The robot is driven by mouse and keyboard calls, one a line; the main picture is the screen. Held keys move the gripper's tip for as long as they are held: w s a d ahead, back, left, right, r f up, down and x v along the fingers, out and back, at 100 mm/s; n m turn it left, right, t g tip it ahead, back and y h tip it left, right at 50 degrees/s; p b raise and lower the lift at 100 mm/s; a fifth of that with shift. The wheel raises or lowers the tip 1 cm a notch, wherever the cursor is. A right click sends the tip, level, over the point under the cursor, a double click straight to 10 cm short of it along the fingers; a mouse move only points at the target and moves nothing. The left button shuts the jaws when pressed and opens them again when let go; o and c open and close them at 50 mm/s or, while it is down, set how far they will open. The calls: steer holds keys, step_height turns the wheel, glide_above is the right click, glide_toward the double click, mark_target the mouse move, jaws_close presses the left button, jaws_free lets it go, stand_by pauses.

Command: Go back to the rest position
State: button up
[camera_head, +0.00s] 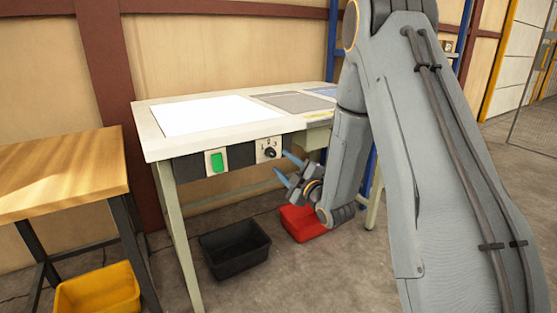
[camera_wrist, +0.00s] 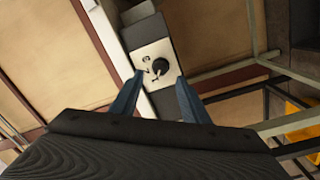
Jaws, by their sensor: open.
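My gripper (camera_head: 287,167) is open and empty, with its blue fingertips apart. In the head view it is held in front of the workbench's front edge, just right of and below the control panel (camera_head: 269,150) with a black knob (camera_head: 270,152). In the wrist view my gripper (camera_wrist: 156,88) points at the panel, and the black knob (camera_wrist: 160,67) shows beyond and between the fingertips. A small gap seems to lie between fingers and knob; contact cannot be told. My arm covers the right end of the workbench (camera_head: 158,145) in the head view.
A green switch (camera_head: 217,162) sits on the bench front. Below are a black bin (camera_head: 235,247) and a red bin (camera_head: 302,224). A wooden table (camera_head: 62,172) stands at the left, with a yellow bin (camera_head: 98,290) below it. The floor in front of the bench is clear.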

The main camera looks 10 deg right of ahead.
steer(key=shift+v, duration=0.9)
